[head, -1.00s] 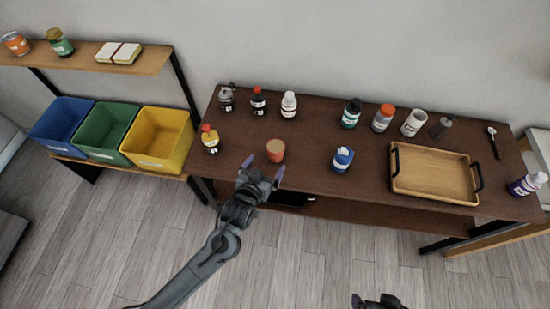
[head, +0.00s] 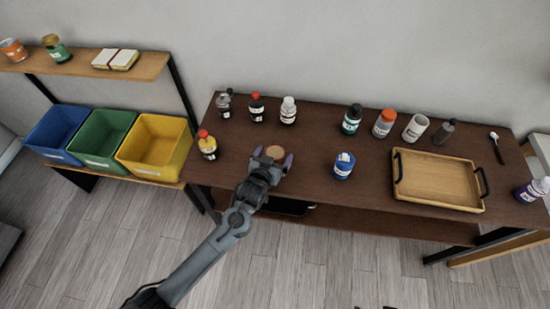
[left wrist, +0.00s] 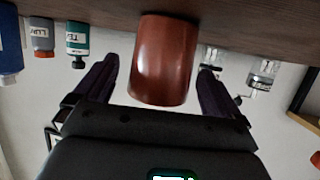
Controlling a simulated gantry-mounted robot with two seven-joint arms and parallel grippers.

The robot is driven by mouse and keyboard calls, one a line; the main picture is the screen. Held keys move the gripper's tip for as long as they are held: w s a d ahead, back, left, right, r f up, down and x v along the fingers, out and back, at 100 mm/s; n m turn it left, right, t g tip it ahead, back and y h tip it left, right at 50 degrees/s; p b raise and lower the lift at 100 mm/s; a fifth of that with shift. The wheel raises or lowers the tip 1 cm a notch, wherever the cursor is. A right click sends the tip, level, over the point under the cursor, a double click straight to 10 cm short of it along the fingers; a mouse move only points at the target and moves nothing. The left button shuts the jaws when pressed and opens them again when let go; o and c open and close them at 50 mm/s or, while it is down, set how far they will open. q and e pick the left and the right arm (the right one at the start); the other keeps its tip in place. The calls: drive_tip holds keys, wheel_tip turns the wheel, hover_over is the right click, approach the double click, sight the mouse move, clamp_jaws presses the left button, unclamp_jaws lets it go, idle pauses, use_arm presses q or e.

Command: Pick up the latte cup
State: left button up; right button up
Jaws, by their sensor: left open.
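The latte cup (head: 275,152) stands on the dark wooden table, reddish-brown with a tan top. In the head view its body is mostly hidden behind my left gripper (head: 271,163). In the left wrist view the cup (left wrist: 163,60) is large and sits between the two purple-dark fingers of my left gripper (left wrist: 158,88). The fingers are open, one on each side, with a visible gap to the cup on both sides. At the lower edge of the head view only a small dark sliver of my other arm shows; the right gripper itself cannot be made out.
A yellow bottle with a red cap (head: 207,146) stands left of the cup and a blue bottle (head: 343,166) right of it. Several bottles line the table's back. A wooden tray (head: 437,207) lies at the right. Coloured bins (head: 152,148) are on the left shelf.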

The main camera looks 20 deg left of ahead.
use_arm(q)
drive_tip(key=shift+w+f, duration=0.2)
drive_tip(key=shift+w, duration=0.3)
drive_tip(key=shift+c, duration=0.5)
drive_tip(key=c, duration=1)
drive_tip(key=shift+c, duration=0.6)
drive_tip(key=shift+r, duration=0.2)
